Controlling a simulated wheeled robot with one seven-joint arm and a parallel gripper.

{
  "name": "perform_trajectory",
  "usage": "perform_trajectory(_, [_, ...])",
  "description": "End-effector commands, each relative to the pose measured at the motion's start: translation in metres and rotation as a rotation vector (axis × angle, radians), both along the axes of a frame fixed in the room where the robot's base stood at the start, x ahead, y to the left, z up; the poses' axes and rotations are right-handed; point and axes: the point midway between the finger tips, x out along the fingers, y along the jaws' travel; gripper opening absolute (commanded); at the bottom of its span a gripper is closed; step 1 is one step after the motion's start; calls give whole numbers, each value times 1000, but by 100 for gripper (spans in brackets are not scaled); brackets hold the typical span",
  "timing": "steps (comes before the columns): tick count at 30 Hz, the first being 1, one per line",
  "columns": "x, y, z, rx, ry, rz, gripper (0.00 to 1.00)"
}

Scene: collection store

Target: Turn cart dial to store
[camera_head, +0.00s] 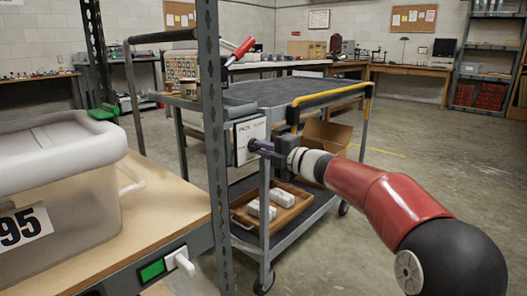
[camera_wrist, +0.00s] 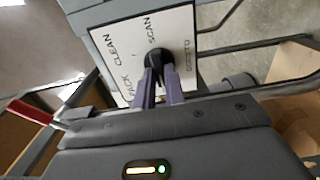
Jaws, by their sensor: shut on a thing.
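The cart (camera_head: 270,92) has a white dial panel (camera_head: 250,130) on its near end, also large in the wrist view (camera_wrist: 120,72). The panel bears words around a round black dial knob (camera_wrist: 157,58); I read CLEAN, SCAN and PACK, and a word at the right is unclear. I cannot read STORE on it, nor make out a pointer. My gripper (camera_head: 259,147) reaches the panel from the right. In the wrist view its purple fingers (camera_wrist: 160,82) are shut on the knob, one on each side, hiding its lower part.
A grey upright post (camera_head: 215,150) stands just left of the panel. A lidded bin (camera_head: 60,190) sits on a wooden bench at the left. A wooden tray (camera_head: 290,222) with white items is on the cart's lower shelf. Open floor (camera_head: 430,140) lies to the right.

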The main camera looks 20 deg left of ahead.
Motion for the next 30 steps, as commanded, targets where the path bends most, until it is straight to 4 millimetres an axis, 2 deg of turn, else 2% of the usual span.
perform_trajectory(8, [0, 0, -2, -4, 0, 1, 0])
perform_trajectory(9, [0, 0, -3, -4, 0, 1, 16])
perform_trajectory(13, [0, 0, -2, -3, 0, 1, 33])
perform_trajectory(23, [-1, -3, -1, -1, 0, 0, 34])
perform_trajectory(30, [-14, -37, 0, -2, 1, -4, 34])
